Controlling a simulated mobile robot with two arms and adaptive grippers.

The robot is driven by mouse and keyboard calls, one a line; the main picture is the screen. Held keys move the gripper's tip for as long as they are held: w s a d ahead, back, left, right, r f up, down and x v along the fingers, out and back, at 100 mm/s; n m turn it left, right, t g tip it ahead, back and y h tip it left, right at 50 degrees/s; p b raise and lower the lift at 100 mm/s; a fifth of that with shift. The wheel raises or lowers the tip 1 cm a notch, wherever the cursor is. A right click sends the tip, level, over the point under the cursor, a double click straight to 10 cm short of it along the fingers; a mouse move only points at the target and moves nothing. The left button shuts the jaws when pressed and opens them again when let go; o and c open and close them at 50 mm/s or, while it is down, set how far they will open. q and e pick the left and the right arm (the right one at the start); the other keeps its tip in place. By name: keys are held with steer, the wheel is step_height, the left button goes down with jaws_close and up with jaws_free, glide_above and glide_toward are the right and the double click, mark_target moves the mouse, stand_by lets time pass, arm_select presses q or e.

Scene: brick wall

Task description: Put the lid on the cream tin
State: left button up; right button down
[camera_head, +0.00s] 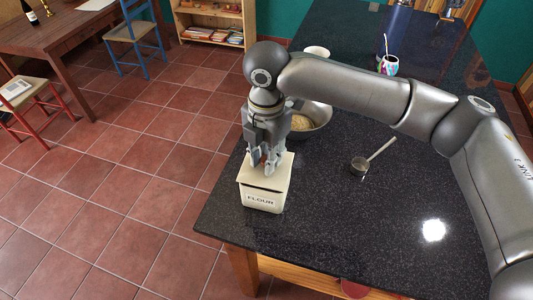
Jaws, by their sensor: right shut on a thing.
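The cream tin (262,198), labelled FLOUR, stands upright on the dark speckled counter close to its left edge. Its cream lid (251,175) is at the tin's top, roughly lined up with it. I cannot tell whether the lid is fully seated or slightly raised. My right gripper (265,165) points down over the lid's middle and is shut on the lid. The fingers hide the part they grip. My left gripper is out of view.
A metal bowl (322,117) with pale contents stands behind my right gripper. A small metal scoop (360,165) lies to the right. A white cup (317,51) and a patterned cup with a straw (388,65) stand farther back. The counter's front right is clear.

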steer(key=shift+p, duration=1.15)
stand_by(1.3)
steer(key=shift+f+p, duration=0.55)
steer(key=shift+f, duration=0.15)
stand_by(1.1)
steer(key=c, duration=1.2)
jaws_free()
steer(key=shift+o, duration=0.6)
steer(key=o, duration=0.4)
